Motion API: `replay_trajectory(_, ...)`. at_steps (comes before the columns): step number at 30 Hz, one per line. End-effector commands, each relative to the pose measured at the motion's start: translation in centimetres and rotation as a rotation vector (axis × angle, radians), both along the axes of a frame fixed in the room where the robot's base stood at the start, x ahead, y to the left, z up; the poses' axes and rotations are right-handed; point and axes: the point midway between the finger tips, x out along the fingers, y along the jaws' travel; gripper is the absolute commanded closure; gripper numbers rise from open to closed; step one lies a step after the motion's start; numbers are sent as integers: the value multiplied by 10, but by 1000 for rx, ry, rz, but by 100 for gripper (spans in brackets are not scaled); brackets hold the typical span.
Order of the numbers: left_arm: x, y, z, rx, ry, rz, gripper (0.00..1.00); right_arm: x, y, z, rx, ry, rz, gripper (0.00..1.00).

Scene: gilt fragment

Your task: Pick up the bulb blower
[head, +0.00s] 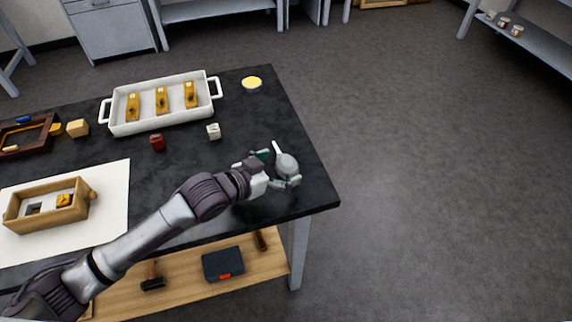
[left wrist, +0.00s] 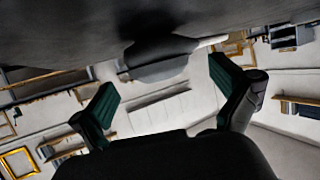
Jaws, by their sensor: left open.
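The bulb blower (head: 287,164) is a grey bulb with a thin white nozzle, standing near the right end of the black table. In the left wrist view the bulb blower (left wrist: 158,66) is ahead of the fingers, with its nozzle pointing right. My left gripper (head: 275,169) is open, and its green-padded fingers are at the bulb, one on the far side and one on the near side. In the left wrist view the left gripper (left wrist: 165,92) shows a gap between its pads and nothing clamped. Contact cannot be told. My right gripper is not in view.
A white tray (head: 113,129) with several yellow pieces stands at the back. A small white cube (head: 213,131), a dark red item (head: 157,142) and a yellow-topped round item (head: 251,84) stand apart. A wooden box (head: 72,213) is at left. The table's right edge is close to the blower.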

Motion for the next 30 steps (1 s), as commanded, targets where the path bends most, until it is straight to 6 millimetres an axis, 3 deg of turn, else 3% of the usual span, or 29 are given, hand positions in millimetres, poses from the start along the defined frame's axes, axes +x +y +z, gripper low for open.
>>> replay_trajectory(3,9,-8,-4,0,0,1,0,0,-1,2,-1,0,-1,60)
replay_trajectory(11,11,-10,-6,2,-2,0,0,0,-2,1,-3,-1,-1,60)
replay_trajectory(22,11,-10,-6,1,-1,1,60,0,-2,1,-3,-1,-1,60)
replay_trajectory(30,11,-10,-5,1,-2,0,63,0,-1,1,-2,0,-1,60)
